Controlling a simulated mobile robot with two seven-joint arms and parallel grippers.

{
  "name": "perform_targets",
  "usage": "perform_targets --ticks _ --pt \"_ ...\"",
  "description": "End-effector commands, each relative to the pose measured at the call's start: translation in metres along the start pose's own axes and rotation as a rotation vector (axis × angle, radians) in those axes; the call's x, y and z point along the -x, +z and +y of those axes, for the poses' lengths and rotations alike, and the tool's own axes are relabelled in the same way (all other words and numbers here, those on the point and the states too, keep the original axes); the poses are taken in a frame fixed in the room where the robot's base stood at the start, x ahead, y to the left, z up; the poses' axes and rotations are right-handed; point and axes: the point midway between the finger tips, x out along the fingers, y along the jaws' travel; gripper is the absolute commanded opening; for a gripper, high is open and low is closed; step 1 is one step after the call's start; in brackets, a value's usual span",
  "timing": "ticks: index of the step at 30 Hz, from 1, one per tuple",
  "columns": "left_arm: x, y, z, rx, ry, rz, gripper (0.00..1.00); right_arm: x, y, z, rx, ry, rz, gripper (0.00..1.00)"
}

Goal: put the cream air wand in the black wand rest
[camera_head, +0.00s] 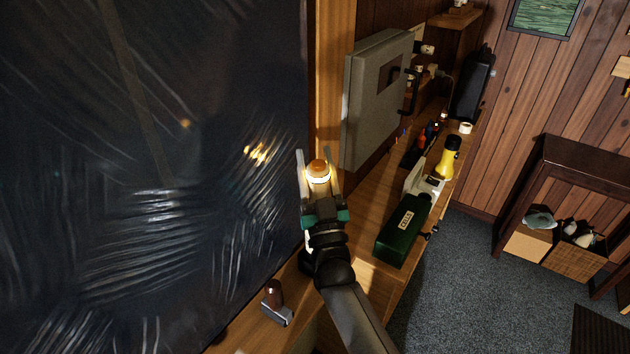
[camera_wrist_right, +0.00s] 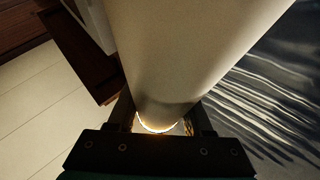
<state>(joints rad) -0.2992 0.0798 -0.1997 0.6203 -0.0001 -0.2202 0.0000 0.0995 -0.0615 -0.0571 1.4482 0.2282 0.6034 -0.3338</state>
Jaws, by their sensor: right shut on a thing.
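My right gripper (camera_head: 317,168) is above the wooden workbench, next to the dark plastic sheet. It is shut on the cream air wand (camera_head: 318,180), whose brownish end and bright ring show between the fingers. In the right wrist view the wand (camera_wrist_right: 190,50) is a wide cream cylinder running up out of the picture from between the fingers (camera_wrist_right: 165,122). A tall black object (camera_head: 471,88) stands at the far end of the bench; I cannot tell whether it is the black wand rest. My left gripper is not in view.
A dark green box (camera_head: 402,232), a yellow and black flashlight (camera_head: 447,160) and a dark tray of small tools (camera_head: 418,150) crowd the bench. A grey wall cabinet (camera_head: 372,95) juts out above. A small brown-and-metal object (camera_head: 275,300) sits at the near end.

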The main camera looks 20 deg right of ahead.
Motion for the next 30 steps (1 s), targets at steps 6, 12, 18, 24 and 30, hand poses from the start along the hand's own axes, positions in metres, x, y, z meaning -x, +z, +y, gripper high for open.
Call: perform_targets --ticks 6,12,18,24,30 --pt "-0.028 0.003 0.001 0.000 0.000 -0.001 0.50 0.015 0.024 0.000 0.000 0.000 0.004 0.00" --pt "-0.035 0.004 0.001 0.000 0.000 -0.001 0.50 0.019 0.031 0.000 0.000 0.000 0.005 0.00" --pt "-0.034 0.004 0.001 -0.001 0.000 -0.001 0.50 0.019 0.030 0.000 0.000 0.000 0.005 0.00" --pt "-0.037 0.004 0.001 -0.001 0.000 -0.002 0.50 0.022 0.035 0.000 0.000 0.000 -0.001 0.54" --pt "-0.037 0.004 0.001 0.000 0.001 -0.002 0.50 0.022 0.035 0.000 0.000 0.000 -0.001 0.63"
